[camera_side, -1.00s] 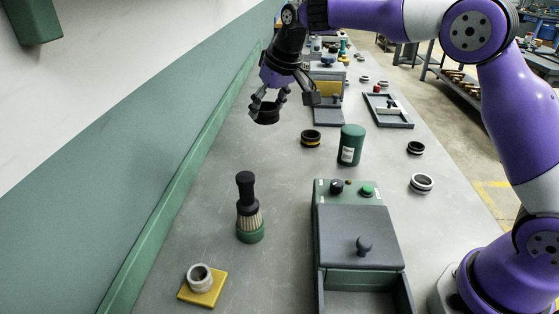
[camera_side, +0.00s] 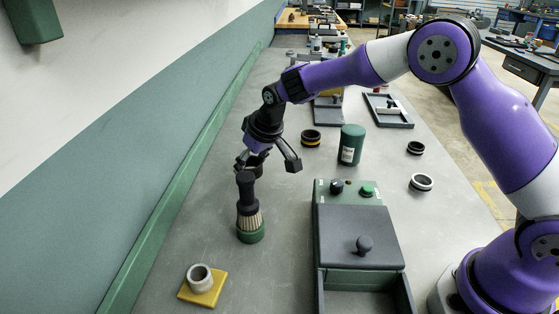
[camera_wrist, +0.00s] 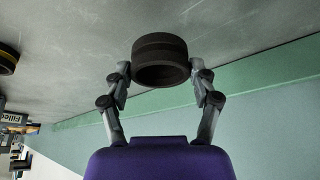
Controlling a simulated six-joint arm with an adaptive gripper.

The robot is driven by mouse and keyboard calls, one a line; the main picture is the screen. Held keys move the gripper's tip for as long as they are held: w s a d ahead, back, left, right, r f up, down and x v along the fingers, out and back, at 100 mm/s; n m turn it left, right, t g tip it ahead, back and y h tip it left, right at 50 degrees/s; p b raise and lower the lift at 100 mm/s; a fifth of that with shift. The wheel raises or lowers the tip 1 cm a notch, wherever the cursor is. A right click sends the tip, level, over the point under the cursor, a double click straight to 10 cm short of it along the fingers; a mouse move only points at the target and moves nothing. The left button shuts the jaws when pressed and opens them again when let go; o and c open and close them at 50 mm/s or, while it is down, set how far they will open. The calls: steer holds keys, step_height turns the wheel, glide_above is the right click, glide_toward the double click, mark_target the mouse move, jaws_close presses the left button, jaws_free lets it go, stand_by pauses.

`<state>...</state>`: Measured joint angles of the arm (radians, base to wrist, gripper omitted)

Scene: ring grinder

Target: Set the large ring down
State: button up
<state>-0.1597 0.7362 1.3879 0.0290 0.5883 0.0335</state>
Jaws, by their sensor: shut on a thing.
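A wide dark ring (camera_wrist: 160,62), with a band around its side, sits between the two fingertips of my gripper (camera_wrist: 162,74) in the wrist view. My gripper is shut on it. In the side view my gripper (camera_side: 267,162) is low over the bench's left part, just behind the top of the brush.
The upright brush (camera_side: 249,215) stands close in front of my gripper. A yellow pad (camera_side: 203,289) with a pale ring (camera_side: 199,277), a grey machine box (camera_side: 360,236), a green canister (camera_side: 351,145) and a dark yellow-banded ring (camera_side: 311,138) stand around. The green wall rail (camera_side: 190,170) runs along the left.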

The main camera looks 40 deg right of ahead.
steer(key=shift+f, duration=1.7)
steer(key=shift+f, duration=0.15)
steer(key=o, duration=1.3)
steer(key=s+d+r, duration=0.4)
steer(key=s+r, duration=0.9)
steer(key=r, duration=0.4)
steer(key=shift+m+t+h, duration=0.3)
steer(key=shift+m, duration=0.3)
steer(key=s+d, duration=0.1)
steer(key=s, duration=0.3)
steer(key=s+d, duration=0.1)
steer(key=s, duration=0.4)
steer(key=s+d, duration=0.1)
steer(key=s, duration=0.4)
steer(key=shift+s+f, duration=0.1)
steer(key=shift+f, duration=0.25)
